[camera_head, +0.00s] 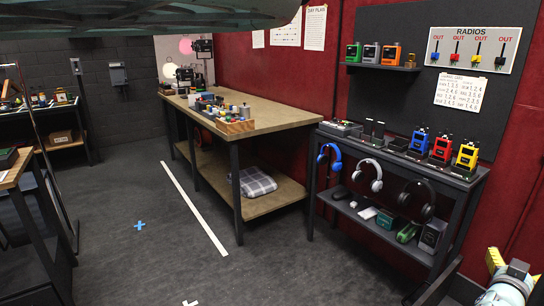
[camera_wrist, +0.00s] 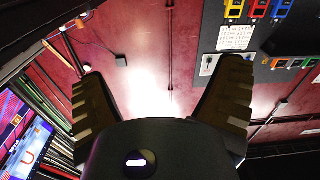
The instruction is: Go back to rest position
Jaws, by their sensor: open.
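My gripper (camera_wrist: 165,82) shows in the wrist view with its two dark, ridged fingers spread wide and nothing between them. Beyond the fingers is a red wall (camera_wrist: 150,95) with a bright glare. Part of my arm shows at the lower right corner of the head view, close to the right end of the radio bench (camera_head: 455,180). The gripper touches nothing that I can see.
The radio bench holds blue (camera_head: 420,140), red (camera_head: 442,148) and yellow (camera_head: 466,155) radios, with headphones hanging below. A wooden workbench (camera_head: 275,112) stands further back. The dark floor (camera_head: 130,200) is open at the middle left. A table (camera_head: 15,168) stands at the left edge.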

